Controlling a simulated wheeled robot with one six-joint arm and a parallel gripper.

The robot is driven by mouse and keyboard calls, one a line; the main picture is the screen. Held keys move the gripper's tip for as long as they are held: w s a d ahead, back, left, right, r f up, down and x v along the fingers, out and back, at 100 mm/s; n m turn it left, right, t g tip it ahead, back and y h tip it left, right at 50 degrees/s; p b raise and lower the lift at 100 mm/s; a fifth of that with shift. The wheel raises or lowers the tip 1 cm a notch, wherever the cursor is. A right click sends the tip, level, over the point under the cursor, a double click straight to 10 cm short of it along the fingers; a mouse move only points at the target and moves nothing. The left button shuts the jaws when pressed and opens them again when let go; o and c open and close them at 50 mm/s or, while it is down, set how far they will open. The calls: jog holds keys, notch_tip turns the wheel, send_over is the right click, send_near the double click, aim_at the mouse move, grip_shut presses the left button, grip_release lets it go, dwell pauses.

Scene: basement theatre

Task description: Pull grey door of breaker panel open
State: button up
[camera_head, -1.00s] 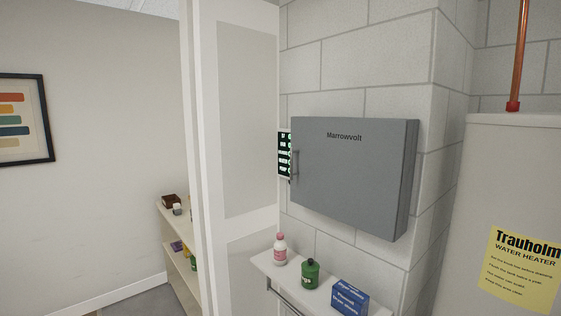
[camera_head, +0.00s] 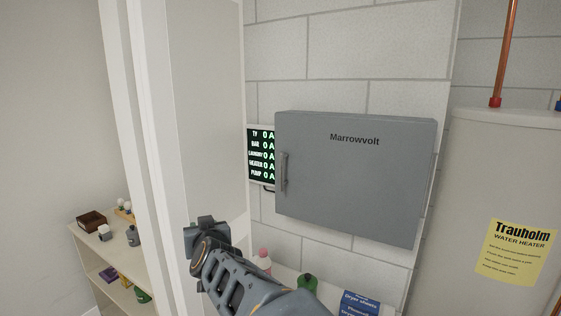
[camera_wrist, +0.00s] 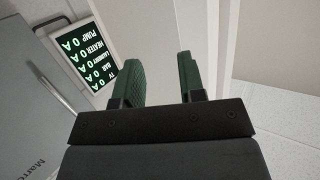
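The grey breaker panel door (camera_head: 355,185), marked "Marrowvolt", is shut on the block wall. Its vertical bar handle (camera_head: 283,172) is on the door's left edge. My gripper (camera_head: 200,228) is left of and lower than the handle, in front of the white door frame, apart from the panel. In the wrist view my gripper (camera_wrist: 166,78) has two green fingers held apart with nothing between them. The panel door (camera_wrist: 32,110) and its handle (camera_wrist: 66,95) show at the left of the wrist view.
A lit display (camera_head: 262,155) hangs just left of the panel. Below, a wall shelf holds a pink-capped bottle (camera_head: 262,260), a green bottle (camera_head: 307,283) and a blue box (camera_head: 358,303). A water heater (camera_head: 500,190) stands right. A low shelf unit (camera_head: 130,262) stands left.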

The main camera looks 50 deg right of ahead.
jog(key=s+d+r+m+g+h+p, duration=0.2)
jog(key=d+r+m+h, duration=0.3)
jog(key=d, duration=0.4)
jog(key=m+g+h, duration=0.3)
jog(key=g+h, duration=0.2)
jog(key=h, duration=0.1)
send_near(281, 172)
jog(key=p+x, duration=0.2)
jog(key=x, duration=0.7)
jog(key=shift+w+d+r, duration=0.1)
jog(key=shift+d, duration=0.2)
jog(key=shift+w+d, duration=0.2)
jog(key=shift+d, duration=0.25)
grip_shut()
